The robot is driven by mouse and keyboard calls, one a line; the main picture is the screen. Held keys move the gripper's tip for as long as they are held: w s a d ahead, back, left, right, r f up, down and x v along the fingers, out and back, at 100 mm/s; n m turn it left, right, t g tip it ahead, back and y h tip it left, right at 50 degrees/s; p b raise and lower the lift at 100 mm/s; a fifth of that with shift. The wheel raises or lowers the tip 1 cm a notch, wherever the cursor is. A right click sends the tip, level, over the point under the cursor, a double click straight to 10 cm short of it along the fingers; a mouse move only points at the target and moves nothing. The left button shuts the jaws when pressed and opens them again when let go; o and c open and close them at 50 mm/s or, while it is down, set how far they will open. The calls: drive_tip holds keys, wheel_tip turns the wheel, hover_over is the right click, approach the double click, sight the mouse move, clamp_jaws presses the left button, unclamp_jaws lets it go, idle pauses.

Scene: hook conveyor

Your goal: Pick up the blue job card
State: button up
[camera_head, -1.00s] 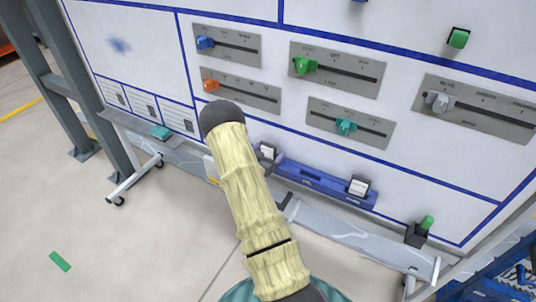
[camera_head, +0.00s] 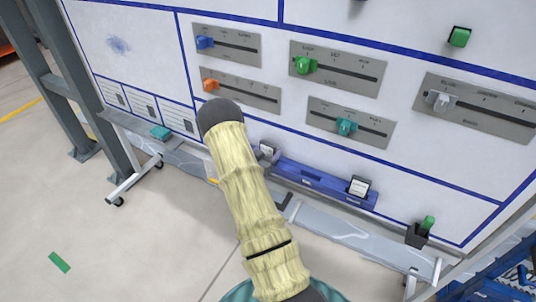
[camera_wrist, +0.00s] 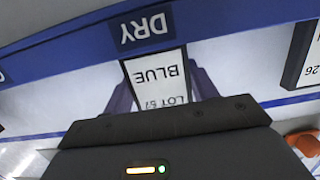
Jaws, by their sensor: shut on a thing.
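The blue job card (camera_wrist: 157,75), a white card with a dark border, reads "BLUE" and "LOT" upside down in the wrist view. My gripper (camera_wrist: 165,92) is shut on it, with a dark finger at each side edge. The card's lower part in that view is hidden behind the gripper body. The card is in front of a blue rail (camera_wrist: 230,35) labelled "DRY". In the head view my arm hides the gripper. A white card (camera_head: 267,150) shows beside my arm at the rail's left end; I cannot tell whether it is the held one.
Another white card (camera_head: 358,186) stands at the right of the blue rail (camera_head: 310,178). Sliders, including an orange one (camera_head: 210,84), are on the board above. A dark holder with a green piece (camera_head: 427,222) is at the lower right. Floor at left is largely clear.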

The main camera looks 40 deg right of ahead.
wheel_tip(320, 180, up, 6)
drive_tip(key=shift+f+b, duration=0.1)
drive_tip(key=shift+b, duration=0.8)
drive_tip(key=f+b+v, duration=0.3)
drive_tip(key=b+v, duration=0.1)
drive_tip(key=v, duration=1.5)
drive_tip(key=shift+s+a+r+b, duration=0.3)
drive_tip(key=shift+a+r+b, duration=0.05)
drive_tip(key=shift+a, duration=0.1)
